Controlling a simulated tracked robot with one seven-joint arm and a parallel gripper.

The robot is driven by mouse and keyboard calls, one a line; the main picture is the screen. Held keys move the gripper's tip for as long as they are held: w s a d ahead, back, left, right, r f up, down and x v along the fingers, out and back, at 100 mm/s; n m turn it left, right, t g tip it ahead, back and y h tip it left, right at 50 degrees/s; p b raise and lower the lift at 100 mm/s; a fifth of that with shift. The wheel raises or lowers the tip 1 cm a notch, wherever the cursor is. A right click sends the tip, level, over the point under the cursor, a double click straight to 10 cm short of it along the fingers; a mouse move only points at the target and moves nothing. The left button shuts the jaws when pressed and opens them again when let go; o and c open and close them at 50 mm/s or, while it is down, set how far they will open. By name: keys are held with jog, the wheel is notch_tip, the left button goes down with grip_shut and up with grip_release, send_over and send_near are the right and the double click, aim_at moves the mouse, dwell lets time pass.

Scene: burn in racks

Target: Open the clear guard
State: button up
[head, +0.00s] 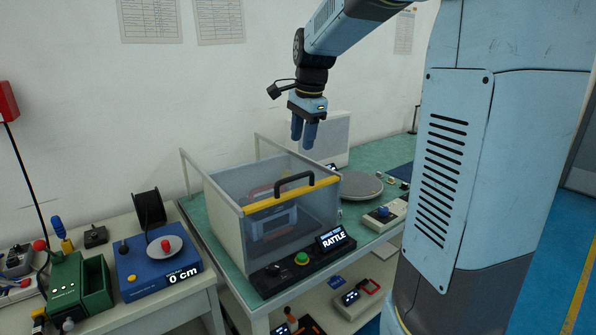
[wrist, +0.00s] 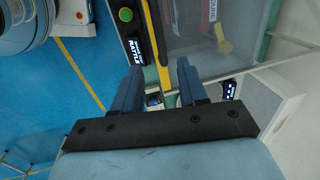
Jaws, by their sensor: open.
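The clear guard (head: 285,222) is a see-through box on the green bench, with a yellow strip (head: 262,203) along its upper front edge and a black handle (head: 294,181) on that strip. It appears closed over a device with red and grey parts (head: 272,220). My gripper (head: 304,143) is open and empty, above and behind the handle, apart from the guard. In the wrist view, my gripper's fingers (wrist: 160,82) point toward the yellow strip (wrist: 157,45) and the guard's clear panel (wrist: 200,50).
A black panel with a green button (head: 302,258) and a display reading RATTLE (head: 332,238) sits before the guard. A round grey plate (head: 361,185) and a white box (head: 334,138) stand right and behind.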

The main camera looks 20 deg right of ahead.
aim_at(298, 176)
jog(key=f, duration=0.3)
jog(key=w+f, duration=0.1)
jog(key=f, duration=0.3)
jog(key=w+f, duration=0.1)
jog(key=f, duration=0.2)
jog(key=shift+a+f, duration=0.3)
grip_shut()
